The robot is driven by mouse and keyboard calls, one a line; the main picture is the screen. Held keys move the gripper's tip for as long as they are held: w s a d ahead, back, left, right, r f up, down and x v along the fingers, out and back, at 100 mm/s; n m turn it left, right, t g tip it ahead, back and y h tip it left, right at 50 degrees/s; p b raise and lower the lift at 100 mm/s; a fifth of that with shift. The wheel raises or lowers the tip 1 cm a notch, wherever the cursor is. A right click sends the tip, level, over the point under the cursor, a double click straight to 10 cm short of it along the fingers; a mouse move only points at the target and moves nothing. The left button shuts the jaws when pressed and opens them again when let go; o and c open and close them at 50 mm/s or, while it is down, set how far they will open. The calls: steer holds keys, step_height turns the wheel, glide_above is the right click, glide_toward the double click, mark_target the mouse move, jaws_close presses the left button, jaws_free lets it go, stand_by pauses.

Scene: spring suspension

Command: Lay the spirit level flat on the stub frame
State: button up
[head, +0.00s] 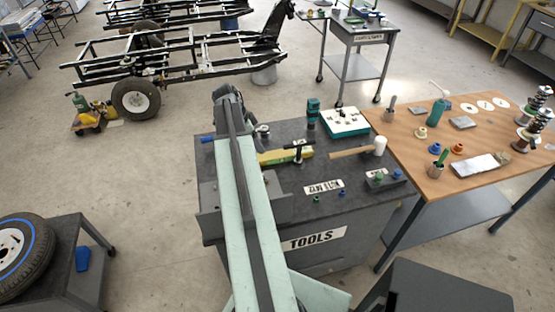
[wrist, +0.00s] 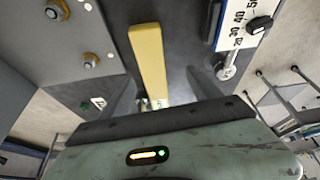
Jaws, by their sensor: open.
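A yellow bar that looks like the spirit level (head: 272,158) lies on the dark top of the tool cart, just right of my arm, in the head view. In the wrist view a yellow bar (wrist: 147,55) runs up and away between my open fingers; I cannot tell that they touch it. My gripper (wrist: 160,85) is open and holds nothing visible. In the head view its fingertips are hidden behind my arm. Black ladder-like frames (head: 185,70) stand on the floor at the back left; I cannot tell which one is the stub frame.
The tool cart (head: 318,212) also carries a mallet (head: 360,150) and a white-topped green case (head: 344,122). A wooden table (head: 420,148) with several parts stands at right. A wheel (head: 25,255) rests on a low stand at left. Floor is clear between cart and frames.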

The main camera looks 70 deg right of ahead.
steer(key=m, duration=0.1)
glide_toward(280, 153)
steer(key=shift+x, duration=0.95)
steer(key=b+x, duration=0.2)
steer(key=shift+s+f+b, duration=0.1)
steer(key=shift+f+b, duration=0.2)
steer(key=shift+b, duration=0.05)
steer(key=b+x, duration=0.5)
steer(key=shift+d+f, duration=0.1)
steer(key=shift+f, duration=0.1)
steer(key=shift+r, duration=0.2)
jaws_close()
steer(key=shift+p, duration=0.3)
steer(key=shift+r+p, duration=0.8)
steer(key=shift+r, duration=0.1)
steer(key=w+a, duration=0.3)
steer(key=shift+w+f, duration=0.2)
steer(key=shift+f, duration=0.05)
step_height(280, 153, up, 14)
steer(key=p, duration=1.3)
steer(key=shift+d, duration=0.2)
